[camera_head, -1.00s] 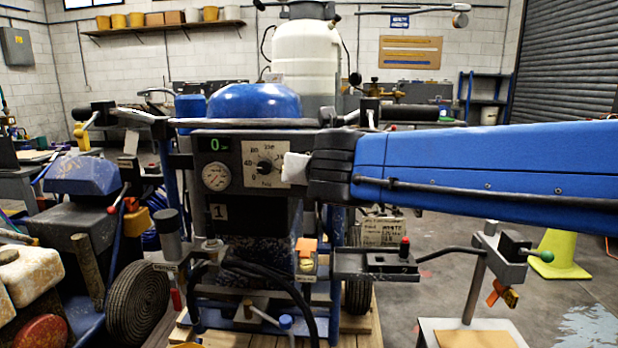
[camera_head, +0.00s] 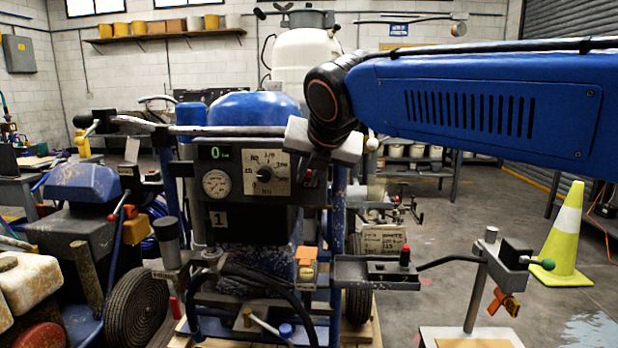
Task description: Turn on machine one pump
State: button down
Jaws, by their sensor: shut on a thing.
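Machine one is the striper marked "1" (camera_head: 219,219), with a dark control panel (camera_head: 240,215) facing me. The panel carries a green "0" display (camera_head: 220,153), a round pressure gauge (camera_head: 216,183) and a white dial plate with a black knob (camera_head: 264,174). A small pump switch with a red part (camera_head: 308,177) sits at the panel's right side. My gripper (camera_head: 311,182) is at that switch, reaching down from the upper right, and is shut on it. The grey gripper body hides part of the panel's upper right corner. The fingertips and the switch's position are hard to make out.
The handlebar (camera_head: 240,131) crosses just above the panel. Another striper with a blue hood (camera_head: 83,182) stands close at left. A bracket with a red-topped lever (camera_head: 404,258) juts out at lower right. A yellow cone (camera_head: 567,238) stands on open floor at right.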

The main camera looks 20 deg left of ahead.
jog(key=shift+w+r+g, duration=0.15)
jog(key=shift+r+g, duration=0.3)
jog(key=shift+g, duration=0.15)
jog(key=c, duration=1.7)
grip_release()
jog(key=shift+f, duration=0.1)
jog(key=shift+c, duration=0.2)
jog(key=v, duration=1.7)
jog(key=shift+a+r, duration=0.25)
jog(key=shift+r, duration=0.05)
